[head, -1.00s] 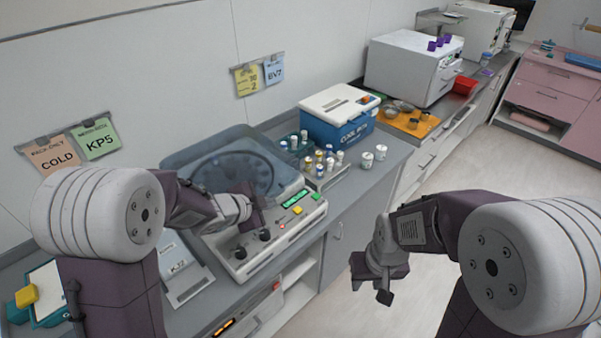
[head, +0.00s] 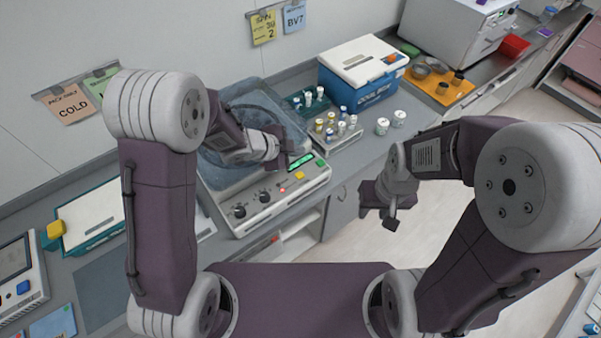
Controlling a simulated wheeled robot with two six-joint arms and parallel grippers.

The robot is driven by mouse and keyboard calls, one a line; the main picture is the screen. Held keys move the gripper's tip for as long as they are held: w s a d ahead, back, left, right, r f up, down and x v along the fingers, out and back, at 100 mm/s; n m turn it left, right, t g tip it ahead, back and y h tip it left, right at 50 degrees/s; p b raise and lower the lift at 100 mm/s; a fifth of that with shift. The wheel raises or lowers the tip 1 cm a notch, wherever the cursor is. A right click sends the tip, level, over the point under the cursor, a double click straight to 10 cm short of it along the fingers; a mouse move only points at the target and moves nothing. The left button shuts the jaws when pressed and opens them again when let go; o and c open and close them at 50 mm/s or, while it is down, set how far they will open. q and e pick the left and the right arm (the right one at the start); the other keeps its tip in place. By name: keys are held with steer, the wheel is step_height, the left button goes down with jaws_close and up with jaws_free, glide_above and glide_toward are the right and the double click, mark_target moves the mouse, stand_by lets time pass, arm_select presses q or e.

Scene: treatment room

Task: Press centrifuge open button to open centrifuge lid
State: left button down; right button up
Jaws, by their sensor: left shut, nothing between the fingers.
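The centrifuge (head: 222,186) stands on the counter, its bluish see-through lid (head: 262,102) lying down over the round bowl. Its sloped front panel has a lit green display (head: 301,161), a yellow button (head: 320,163), a green button (head: 309,173), a small red light (head: 284,189) and two dark knobs. No button label is readable. My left gripper (head: 291,158) is shut and empty, over the panel's rear edge beside the display. I cannot tell whether it touches the panel. My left forearm hides part of the lid. My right gripper (head: 389,218) hangs in front of the counter, away from the centrifuge; its jaw opening is unclear.
A rack of capped tubes (head: 335,137) and two white jars stand right of the centrifuge. A blue cool box (head: 362,75) is behind them. An orange mat (head: 445,90) with bowls lies farther right. A teal-edged tray (head: 95,215) lies left.

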arm_select(q)
steer(key=f+b, duration=0.1)
steer(key=b, duration=0.7)
glide_above(297, 176)
step_height(297, 176, down, 7)
steer(key=shift+d, duration=0.1)
steer(key=shift+f+b, duration=0.3)
steer(key=shift+f, duration=0.05)
steer(key=shift+f, duration=0.1)
stand_by(1.1)
steer(key=shift+f, duration=0.3)
